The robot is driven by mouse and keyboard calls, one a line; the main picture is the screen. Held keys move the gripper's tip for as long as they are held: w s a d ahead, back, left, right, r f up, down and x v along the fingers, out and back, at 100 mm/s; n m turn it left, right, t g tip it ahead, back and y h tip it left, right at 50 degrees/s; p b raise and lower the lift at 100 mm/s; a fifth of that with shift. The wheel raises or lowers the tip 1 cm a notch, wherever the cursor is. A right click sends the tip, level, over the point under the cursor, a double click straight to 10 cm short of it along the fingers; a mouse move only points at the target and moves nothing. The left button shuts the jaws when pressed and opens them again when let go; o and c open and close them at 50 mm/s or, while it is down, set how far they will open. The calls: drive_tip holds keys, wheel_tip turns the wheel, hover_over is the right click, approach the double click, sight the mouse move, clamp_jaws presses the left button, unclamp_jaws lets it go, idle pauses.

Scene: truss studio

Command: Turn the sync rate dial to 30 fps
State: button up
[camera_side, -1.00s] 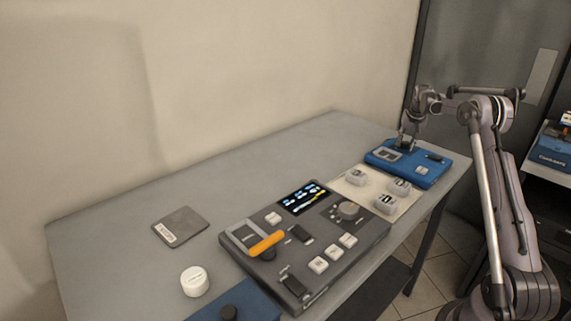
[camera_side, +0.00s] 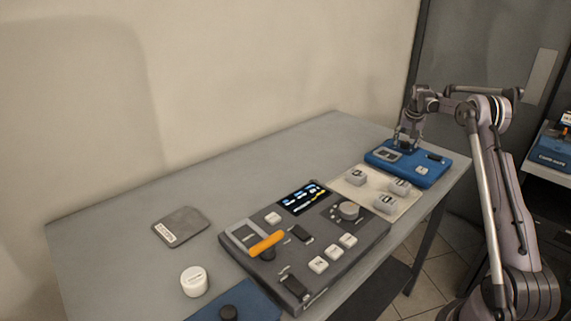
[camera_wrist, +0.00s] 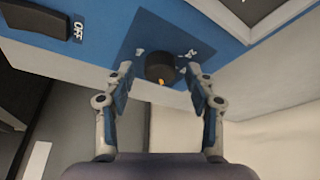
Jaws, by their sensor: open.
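My gripper (camera_wrist: 161,75) is open, with one finger on each side of the dial and a visible gap to both. In the side view my gripper (camera_side: 406,143) is over the far left part of the blue device (camera_side: 434,174), and the dial is hidden there.
In the wrist view a dark switch (camera_wrist: 38,20) marked OFF is at upper left. In the side view a pale mat with several white blocks and a grey console (camera_side: 345,249) with a knob (camera_side: 348,210) lie nearer. The back left of the table is clear.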

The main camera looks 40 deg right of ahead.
drive_tip(key=v, duration=1.2)
drive_tip(key=shift+d, duration=0.1)
drive_tip(key=d+f+n, duration=0.1)
drive_tip(key=f, duration=0.2)
drive_tip(key=w+d+f+n, duration=0.1)
drive_tip(key=f, duration=0.3)
drive_tip(key=w+d+f+n+y, duration=0.1)
drive_tip(key=d+f, duration=0.1)
drive_tip(key=f, duration=0.2)
drive_tip(key=shift+w+t, duration=0.1)
drive_tip(key=shift+t, duration=0.3)
drive_tip(key=c, duration=1.2)
